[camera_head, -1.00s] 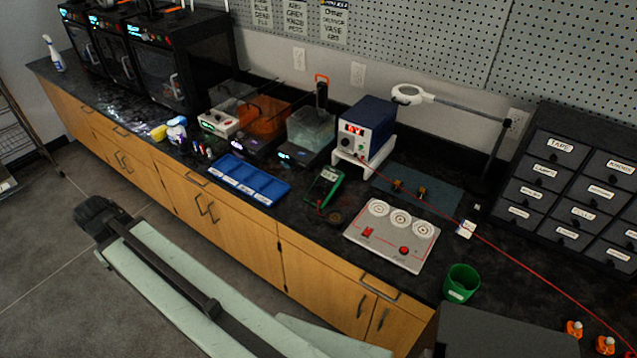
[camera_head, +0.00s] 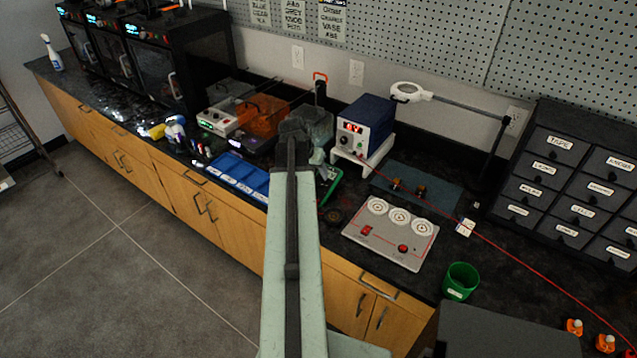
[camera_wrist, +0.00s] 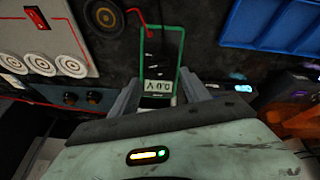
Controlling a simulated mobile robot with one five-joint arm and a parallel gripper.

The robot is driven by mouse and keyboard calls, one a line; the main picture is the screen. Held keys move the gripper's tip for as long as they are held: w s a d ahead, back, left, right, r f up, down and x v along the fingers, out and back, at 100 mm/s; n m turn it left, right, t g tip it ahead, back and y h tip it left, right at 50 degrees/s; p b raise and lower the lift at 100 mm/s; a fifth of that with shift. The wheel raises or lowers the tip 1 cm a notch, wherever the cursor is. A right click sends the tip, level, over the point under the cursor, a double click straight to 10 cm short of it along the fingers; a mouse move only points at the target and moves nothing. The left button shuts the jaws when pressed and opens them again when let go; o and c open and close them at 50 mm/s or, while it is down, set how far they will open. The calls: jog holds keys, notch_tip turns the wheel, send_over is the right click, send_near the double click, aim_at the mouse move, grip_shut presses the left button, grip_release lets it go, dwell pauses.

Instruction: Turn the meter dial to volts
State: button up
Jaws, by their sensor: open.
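The meter is a dark handheld unit with a green case (camera_wrist: 182,48), lying on the black counter in the wrist view. Its pale display (camera_wrist: 158,86) shows upside-down characters. The dial cannot be made out on the dark face. My gripper (camera_wrist: 160,82) is open, its two fingers apart on either side of the display end; I cannot tell whether they touch the case. In the head view, my arm partly hides the meter (camera_head: 331,188), and only its green right edge shows clearly.
A grey panel (camera_head: 385,243) with round dials and red switches lies right of the meter. A blue tray (camera_head: 262,186) lies left. The blue power supply (camera_head: 367,122) stands behind. A red lead (camera_wrist: 138,13) and a round dark disc (camera_wrist: 103,15) are by the meter.

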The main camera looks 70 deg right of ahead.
aim_at(319, 183)
jog(key=b+x, duration=0.5)
jog(key=x, duration=0.2)
jog(key=shift+b, duration=0.4)
